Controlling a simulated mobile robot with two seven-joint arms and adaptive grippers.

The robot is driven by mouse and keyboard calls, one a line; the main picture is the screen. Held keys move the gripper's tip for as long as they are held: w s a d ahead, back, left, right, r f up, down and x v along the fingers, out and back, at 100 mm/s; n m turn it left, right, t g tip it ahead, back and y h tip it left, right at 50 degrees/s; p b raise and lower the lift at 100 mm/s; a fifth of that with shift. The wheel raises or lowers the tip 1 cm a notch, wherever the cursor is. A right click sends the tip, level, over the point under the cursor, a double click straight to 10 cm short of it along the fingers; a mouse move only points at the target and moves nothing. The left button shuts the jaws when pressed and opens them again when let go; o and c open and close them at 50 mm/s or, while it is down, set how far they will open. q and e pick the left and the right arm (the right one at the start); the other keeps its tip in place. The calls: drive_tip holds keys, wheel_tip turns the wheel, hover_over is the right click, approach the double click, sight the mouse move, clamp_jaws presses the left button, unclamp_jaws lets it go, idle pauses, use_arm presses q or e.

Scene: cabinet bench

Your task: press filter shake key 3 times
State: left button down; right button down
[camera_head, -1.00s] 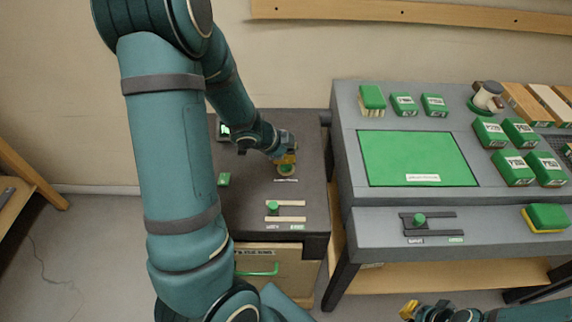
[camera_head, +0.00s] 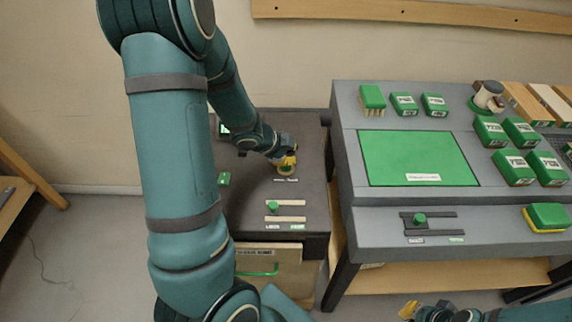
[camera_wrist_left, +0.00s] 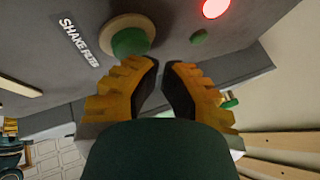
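The filter shake key is a round green button on a pale round base on the dark cabinet top; in the left wrist view the key (camera_wrist_left: 130,42) sits beside a label reading roughly "SHAKE FILTER" (camera_wrist_left: 78,42). In the head view the key (camera_head: 285,171) is partly covered by my left gripper (camera_head: 287,161). The left gripper's yellow fingers also show in the wrist view (camera_wrist_left: 160,64), tips drawn together with nothing between them, at the key's edge. I cannot tell whether they touch it. My right gripper (camera_head: 408,310) shows only partly at the bottom edge.
A red light (camera_wrist_left: 215,8) glows near the key, with a small green knob (camera_wrist_left: 199,37) nearby. A green-knobbed slider (camera_head: 273,207) and a small green block (camera_head: 224,179) are on the cabinet top. A grey bench (camera_head: 345,140) with green boxes stands to the right.

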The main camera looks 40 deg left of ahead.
use_arm(q)
drive_tip(key=shift+f, duration=0.5)
idle(0.8)
drive_tip(key=shift+r, duration=0.1)
drive_tip(key=shift+r+p, duration=0.85)
drive_tip(key=shift+p, duration=0.2)
wheel_tip(320, 180, up, 5)
drive_tip(key=p, duration=0.5)
drive_tip(key=shift+m, duration=0.3)
idle(1.6)
